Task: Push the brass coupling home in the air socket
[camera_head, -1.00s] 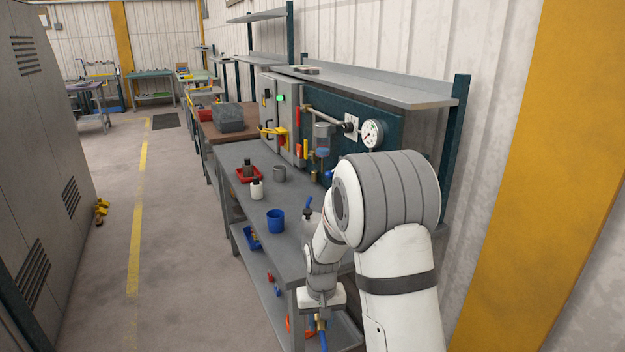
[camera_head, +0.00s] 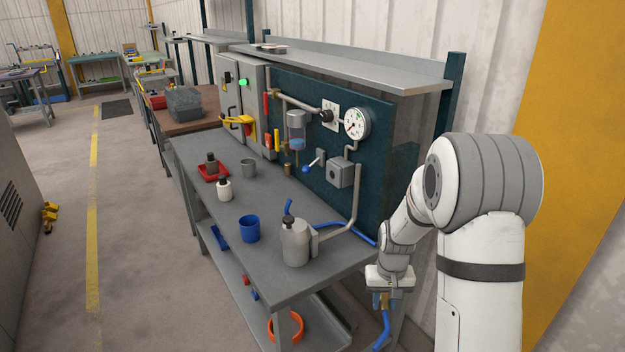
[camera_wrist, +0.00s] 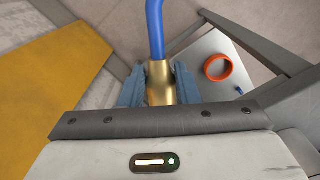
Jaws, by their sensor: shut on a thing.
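My gripper (camera_head: 383,299) is shut on the brass coupling (camera_wrist: 159,88), which stands between its two blue-grey fingers in the wrist view. A blue hose (camera_wrist: 155,28) runs from the coupling; in the head view the hose (camera_head: 383,330) hangs below the gripper. The gripper is off the bench's right end, below and to the right of the dark teal wall panel (camera_head: 320,190). The panel carries a brass fitting (camera_head: 287,169) below a filter bowl and a grey box (camera_head: 341,171). I cannot tell which fitting is the air socket. The coupling is apart from the panel.
The grey bench (camera_head: 265,272) holds a metal can (camera_head: 295,245), a blue cup (camera_head: 249,229), a white bottle (camera_head: 224,190) and a red tray (camera_head: 213,172). An orange ring (camera_head: 287,327) lies on the lower shelf. Free floor lies left.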

